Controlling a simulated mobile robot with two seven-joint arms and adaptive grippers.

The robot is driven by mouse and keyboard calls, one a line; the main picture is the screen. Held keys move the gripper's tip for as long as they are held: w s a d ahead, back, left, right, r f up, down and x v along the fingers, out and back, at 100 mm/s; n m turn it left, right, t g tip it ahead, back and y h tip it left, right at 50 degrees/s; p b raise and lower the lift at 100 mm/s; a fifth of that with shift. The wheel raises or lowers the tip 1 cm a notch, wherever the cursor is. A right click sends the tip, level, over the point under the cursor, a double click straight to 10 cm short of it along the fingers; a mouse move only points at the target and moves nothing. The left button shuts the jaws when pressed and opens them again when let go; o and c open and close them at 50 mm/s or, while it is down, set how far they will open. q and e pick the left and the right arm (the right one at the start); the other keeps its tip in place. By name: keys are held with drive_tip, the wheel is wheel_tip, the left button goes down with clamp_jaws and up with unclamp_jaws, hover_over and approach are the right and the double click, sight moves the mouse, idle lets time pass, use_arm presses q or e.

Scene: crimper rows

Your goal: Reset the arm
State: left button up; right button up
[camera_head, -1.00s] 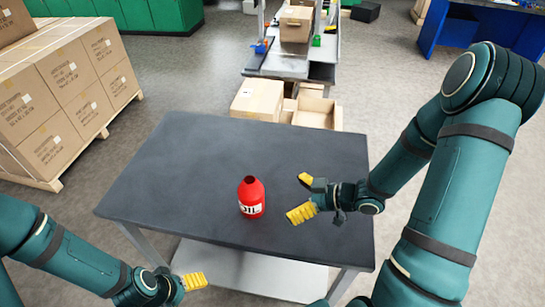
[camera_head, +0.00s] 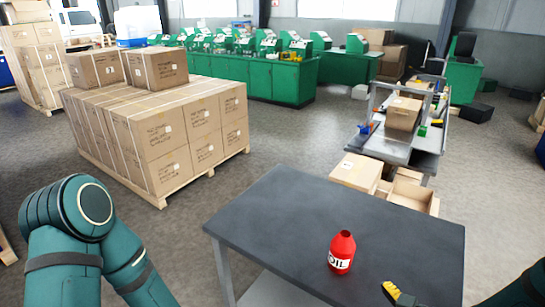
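A red oil bottle (camera_head: 341,253) with a dark opening and a white label stands upright on the dark grey table (camera_head: 290,215). One yellow finger of my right gripper (camera_head: 398,293) shows at the bottom edge, over the table, to the right of the bottle and apart from it. The rest of that gripper is cut off by the frame, so its opening is hidden. My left arm (camera_head: 75,215) shows with its elbow raised at the lower left. My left gripper is out of the picture.
Stacked cartons on a pallet (camera_head: 160,194) stand left of the table. An open cardboard box (camera_head: 410,195) and a metal cart (camera_head: 395,150) are behind it. Green machine benches (camera_head: 250,78) line the back. Grey floor (camera_head: 300,135) is clear between them.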

drive_tip(key=w+a+f+m+g+h, duration=0.1)
drive_tip(key=a+f+m+g+h, duration=0.1)
drive_tip(key=a+f+m+h, duration=0.35)
drive_tip(key=s+a+f+m+g, duration=0.5)
drive_tip(key=s+a+f+m, duration=0.1)
drive_tip(key=s+a+f, duration=0.2)
drive_tip(key=shift+s+a+f, duration=0.2)
drive_tip(key=shift+s+f, duration=0.05)
drive_tip(key=shift+s, duration=0.25)
